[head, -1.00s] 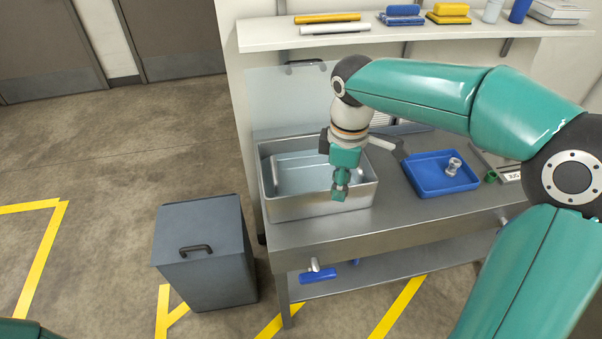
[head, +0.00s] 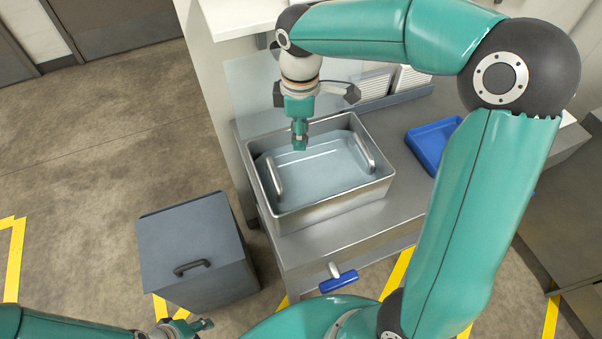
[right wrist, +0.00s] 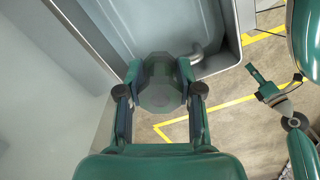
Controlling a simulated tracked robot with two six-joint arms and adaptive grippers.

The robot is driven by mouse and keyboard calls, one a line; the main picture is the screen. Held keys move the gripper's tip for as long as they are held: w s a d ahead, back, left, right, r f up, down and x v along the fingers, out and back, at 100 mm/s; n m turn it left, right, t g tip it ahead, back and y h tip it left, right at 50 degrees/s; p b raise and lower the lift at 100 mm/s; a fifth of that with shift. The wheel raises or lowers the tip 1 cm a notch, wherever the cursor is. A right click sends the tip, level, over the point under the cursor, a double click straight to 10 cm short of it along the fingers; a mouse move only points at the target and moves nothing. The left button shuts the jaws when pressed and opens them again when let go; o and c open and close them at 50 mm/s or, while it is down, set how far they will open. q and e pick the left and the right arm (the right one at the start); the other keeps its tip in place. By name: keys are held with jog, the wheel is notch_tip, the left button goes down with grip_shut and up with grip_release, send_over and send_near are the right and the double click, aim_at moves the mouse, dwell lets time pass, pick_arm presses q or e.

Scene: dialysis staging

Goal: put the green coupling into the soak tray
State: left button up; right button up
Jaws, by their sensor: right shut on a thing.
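My right gripper (head: 300,143) points down above the back left part of the soak tray (head: 335,210), a deep metal basin with a handle inside each end. In the right wrist view, its two fingers are shut on the green coupling (right wrist: 160,86), a dark green, many-sided piece. The fingers hide its sides. In the head view the coupling is too small to tell from the fingertips. The tray wall (right wrist: 237,60) also shows in the wrist view. My left gripper (head: 204,325) is low at the bottom left, far from the tray; its jaw state is unclear.
A blue tray (head: 425,150) stands on the bench right of the soak tray, partly behind my right arm. A grey lidded bin (head: 190,240) stands on the floor at left. A blue-handled item (head: 338,281) shows below the bench's front edge. A wall shelf (head: 235,18) is behind.

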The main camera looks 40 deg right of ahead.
aim_at(300, 184)
notch_tip(300, 184, down, 17)
jog(key=shift+f, duration=0.1)
dwell(0.3)
jog(key=o, duration=0.9)
jog(key=shift+w, duration=0.1)
jog(key=shift+o, duration=0.2)
notch_tip(300, 184, up, 12)
dwell(0.4)
